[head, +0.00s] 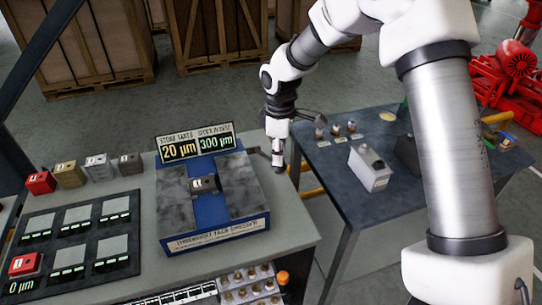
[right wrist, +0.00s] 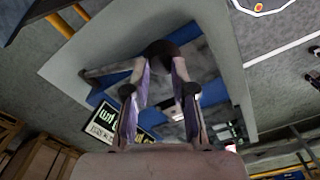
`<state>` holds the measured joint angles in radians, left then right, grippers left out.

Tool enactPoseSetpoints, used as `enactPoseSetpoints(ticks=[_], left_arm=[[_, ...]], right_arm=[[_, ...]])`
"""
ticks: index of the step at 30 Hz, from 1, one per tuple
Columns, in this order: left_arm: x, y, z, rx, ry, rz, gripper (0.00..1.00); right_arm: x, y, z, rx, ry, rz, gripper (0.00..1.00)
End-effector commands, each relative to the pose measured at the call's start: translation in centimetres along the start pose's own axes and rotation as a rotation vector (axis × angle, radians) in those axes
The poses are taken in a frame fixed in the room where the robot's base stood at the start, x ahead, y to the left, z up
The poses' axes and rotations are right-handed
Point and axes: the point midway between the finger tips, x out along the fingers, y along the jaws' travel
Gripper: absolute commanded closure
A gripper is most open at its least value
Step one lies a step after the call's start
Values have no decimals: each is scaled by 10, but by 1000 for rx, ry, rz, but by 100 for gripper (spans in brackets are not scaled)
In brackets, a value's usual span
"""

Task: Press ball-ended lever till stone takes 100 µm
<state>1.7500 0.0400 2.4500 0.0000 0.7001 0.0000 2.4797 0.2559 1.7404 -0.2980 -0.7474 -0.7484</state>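The blue thickness face dresser (head: 215,195) stands on the grey bench. Its display (head: 196,143) reads stone takes 20 µm and, beside it, 300 µm. A small grey block with a label (head: 204,184) sits on the dresser's middle. My right gripper (head: 278,158) points down at the dresser's right rear side. In the right wrist view, the lever's dark ball (right wrist: 162,52) lies between the fingertips, and its rod (right wrist: 105,73) runs left. The fingers appear closed against the ball's sides. In the head view the gripper mostly hides the ball. My left gripper is not in view.
A black panel (head: 75,240) shows 0 µm by another red block. A second table (head: 380,195) at right holds a grey box and small parts. Wooden crates stand behind.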

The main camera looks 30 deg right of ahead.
Motion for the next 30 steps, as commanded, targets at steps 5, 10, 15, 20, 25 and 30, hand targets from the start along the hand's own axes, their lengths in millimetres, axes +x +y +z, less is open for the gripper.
enactPoseSetpoints(ticks=[5,10,15,20,25,30], left_arm=[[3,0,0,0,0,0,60],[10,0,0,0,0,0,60],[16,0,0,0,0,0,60],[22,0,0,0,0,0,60],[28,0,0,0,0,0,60],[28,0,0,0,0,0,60]], right_arm=[[7,0,0,0,1,1,79],[21,-6,3,-2,1,2,79],[35,-11,6,0,2,2,79],[48,-16,10,-2,1,2,79],[60,-22,13,0,2,2,79],[62,-24,14,-1,1,2,79]])
